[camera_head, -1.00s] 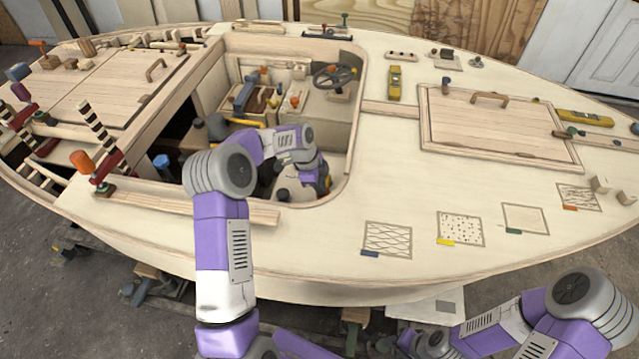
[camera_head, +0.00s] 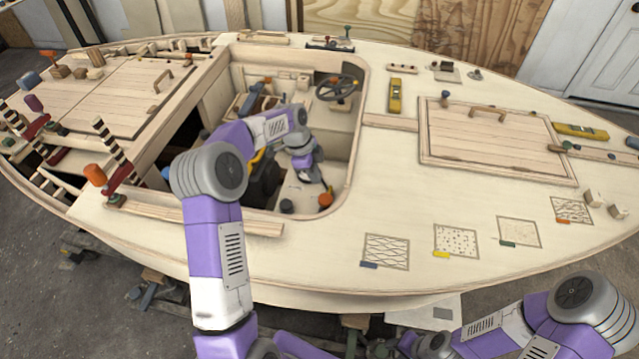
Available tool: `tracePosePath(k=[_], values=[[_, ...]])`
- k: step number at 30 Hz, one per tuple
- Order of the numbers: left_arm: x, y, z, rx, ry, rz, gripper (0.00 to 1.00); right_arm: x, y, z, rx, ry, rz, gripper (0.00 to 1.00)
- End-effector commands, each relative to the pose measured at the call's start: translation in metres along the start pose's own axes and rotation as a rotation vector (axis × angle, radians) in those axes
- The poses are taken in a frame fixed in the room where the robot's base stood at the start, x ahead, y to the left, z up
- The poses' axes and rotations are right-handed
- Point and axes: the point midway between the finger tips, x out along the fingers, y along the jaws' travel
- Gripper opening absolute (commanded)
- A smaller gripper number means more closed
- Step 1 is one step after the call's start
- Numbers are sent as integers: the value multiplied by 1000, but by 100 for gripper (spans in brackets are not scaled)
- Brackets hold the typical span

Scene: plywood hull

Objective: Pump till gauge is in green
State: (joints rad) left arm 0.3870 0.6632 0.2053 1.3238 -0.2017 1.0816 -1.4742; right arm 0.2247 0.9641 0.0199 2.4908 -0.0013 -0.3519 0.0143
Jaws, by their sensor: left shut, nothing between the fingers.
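My left arm reaches over the hull's side into the open cockpit. My left gripper (camera_head: 323,184) points down there, shut and empty, just above an orange knob (camera_head: 325,199). I cannot tell whether it touches the knob. A blue handle-like part (camera_head: 250,97) stands on a wooden unit at the cockpit's far left; I cannot tell whether it is the pump. A dark piece with a yellow edge (camera_head: 262,170) shows partly behind my arm. I cannot make out a gauge or its green zone. My right arm is folded at the lower right, its fingertips out of view.
A steering wheel (camera_head: 338,88) stands at the cockpit's far right. A dark knob (camera_head: 286,206) sits near the cockpit's near edge. A closed hatch (camera_head: 495,142) and yellow levels (camera_head: 396,96) are on the deck to the right. Striped posts (camera_head: 112,145) rise at the left.

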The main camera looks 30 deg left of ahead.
Motion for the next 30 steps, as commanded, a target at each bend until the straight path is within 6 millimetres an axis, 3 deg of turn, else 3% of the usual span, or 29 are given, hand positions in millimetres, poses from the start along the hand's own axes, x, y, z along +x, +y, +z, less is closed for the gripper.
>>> tracePosePath(k=[3, 7, 30], values=[[-17, 0, 0, 1, 0, -1, 0, -5, -2, 0, 0, 0, 0, 38], [-24, 0, 0, 1, 0, -2, 0, -6, -2, 0, 0, 0, 0, 38], [-25, 0, 0, 1, 0, -1, 0, -6, -2, 0, 0, 0, 0, 38]])
